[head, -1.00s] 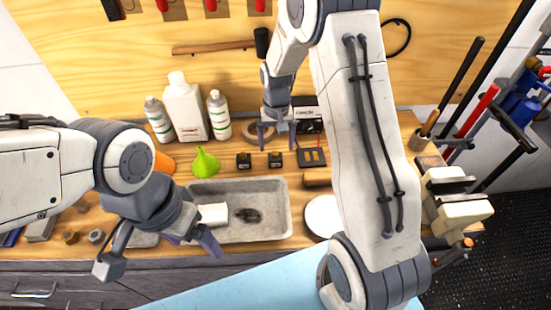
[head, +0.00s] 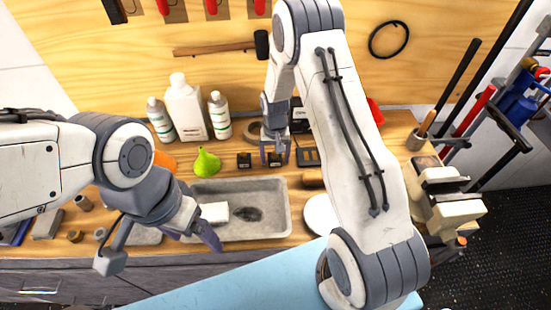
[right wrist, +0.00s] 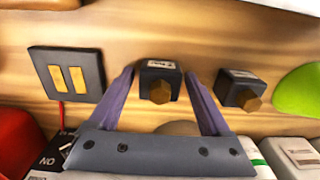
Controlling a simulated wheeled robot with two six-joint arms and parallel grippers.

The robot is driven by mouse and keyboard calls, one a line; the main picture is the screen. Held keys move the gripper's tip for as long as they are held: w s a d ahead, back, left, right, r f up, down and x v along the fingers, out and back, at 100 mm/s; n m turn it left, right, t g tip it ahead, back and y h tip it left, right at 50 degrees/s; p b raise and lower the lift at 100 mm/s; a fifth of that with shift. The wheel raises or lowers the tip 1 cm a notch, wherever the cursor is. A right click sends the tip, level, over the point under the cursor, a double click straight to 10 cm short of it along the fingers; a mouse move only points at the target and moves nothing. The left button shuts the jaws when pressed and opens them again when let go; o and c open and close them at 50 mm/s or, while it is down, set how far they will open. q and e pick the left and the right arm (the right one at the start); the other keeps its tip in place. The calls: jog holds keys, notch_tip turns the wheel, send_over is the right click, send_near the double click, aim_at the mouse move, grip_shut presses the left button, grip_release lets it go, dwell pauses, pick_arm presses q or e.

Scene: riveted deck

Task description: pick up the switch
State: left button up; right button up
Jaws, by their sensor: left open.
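A small black box with a brass knob (right wrist: 160,82) stands between the fingers of my right gripper (right wrist: 162,72) in the right wrist view. There are gaps on both sides, so the gripper is open around it. A similar black box with a brass knob (right wrist: 241,90) stands to its right, and it also shows in the head view (head: 244,160). A flat black plate with two yellow bars (right wrist: 68,75), like a double switch, lies left of the gripper; it shows in the head view (head: 308,157). I cannot tell which is the named switch. My left gripper (head: 192,238) is open and empty over the sink's front left.
A grey sink (head: 284,215) holds a white block (head: 214,212). A green funnel (head: 207,162) and white bottles (head: 186,108) stand behind it. A white round dish (head: 320,214) is on the right. A hammer (head: 215,48) hangs on the wooden wall.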

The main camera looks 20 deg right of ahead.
grip_shut()
jog(key=shift+r, duration=0.15)
